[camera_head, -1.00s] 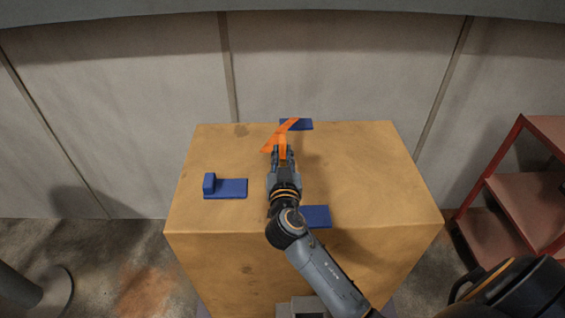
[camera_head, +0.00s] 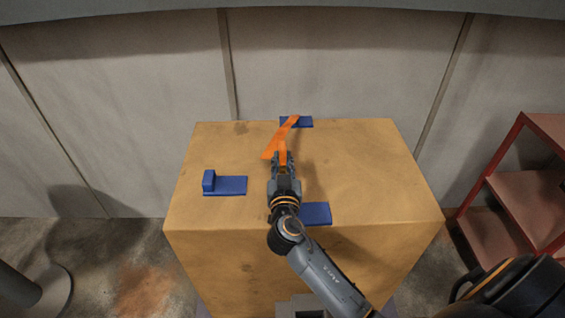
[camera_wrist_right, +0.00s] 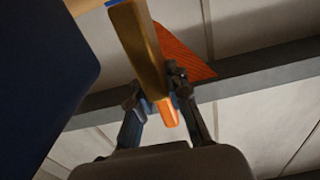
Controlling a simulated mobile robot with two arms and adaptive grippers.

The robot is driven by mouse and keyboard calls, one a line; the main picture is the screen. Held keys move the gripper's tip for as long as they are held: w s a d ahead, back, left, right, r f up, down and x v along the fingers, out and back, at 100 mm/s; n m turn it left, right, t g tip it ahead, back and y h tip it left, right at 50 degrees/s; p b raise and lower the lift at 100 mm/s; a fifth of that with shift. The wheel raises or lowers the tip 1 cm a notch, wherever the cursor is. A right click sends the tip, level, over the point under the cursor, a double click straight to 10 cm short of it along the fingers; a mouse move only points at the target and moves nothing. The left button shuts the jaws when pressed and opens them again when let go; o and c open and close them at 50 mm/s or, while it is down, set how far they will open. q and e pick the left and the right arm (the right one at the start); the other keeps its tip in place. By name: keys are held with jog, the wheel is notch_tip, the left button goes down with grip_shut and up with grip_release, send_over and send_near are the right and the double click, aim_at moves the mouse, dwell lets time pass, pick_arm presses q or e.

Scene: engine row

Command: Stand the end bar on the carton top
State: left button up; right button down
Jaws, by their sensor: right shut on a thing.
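The orange end bar (camera_head: 280,139) is held in my right gripper (camera_head: 282,158) over the back middle of the carton top (camera_head: 360,165). The bar slants up and to the right in the head view, in front of part of a blue plate. I cannot tell whether it touches the carton. In the right wrist view the bar (camera_wrist_right: 140,45) runs between the fingers of my right gripper (camera_wrist_right: 156,88), with a wider orange face (camera_wrist_right: 183,52) behind. My left gripper is not in view.
Three blue plates lie on the carton: one at the back (camera_head: 303,124), one at the left (camera_head: 232,187) with a small blue block (camera_head: 209,180), and one at the front (camera_head: 318,213), partly hidden by my arm. The right side of the top is clear. A red shelf (camera_head: 525,190) stands right.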

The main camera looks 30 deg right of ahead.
jog(key=shift+s+f, duration=0.1)
jog(key=shift+f, duration=0.45)
jog(key=c, duration=1.3)
grip_release()
jog(key=shift+f, duration=0.15)
jog(key=shift+a+r+p, duration=0.1)
jog(key=shift+r+p, duration=0.3)
jog(key=shift+p, duration=0.05)
jog(key=shift+r+p, duration=0.35)
jog(key=shift+p, duration=0.2)
jog(key=shift+s+a+f+b, duration=0.3)
jog(key=shift+s+f+b, duration=0.2)
jog(key=shift+f, duration=0.05)
jog(key=r+b+v, duration=0.1)
jog(key=b+v, duration=0.2)
jog(key=v, duration=0.7)
jog(key=shift+s+r, duration=0.2)
jog(key=shift+s, duration=0.1)
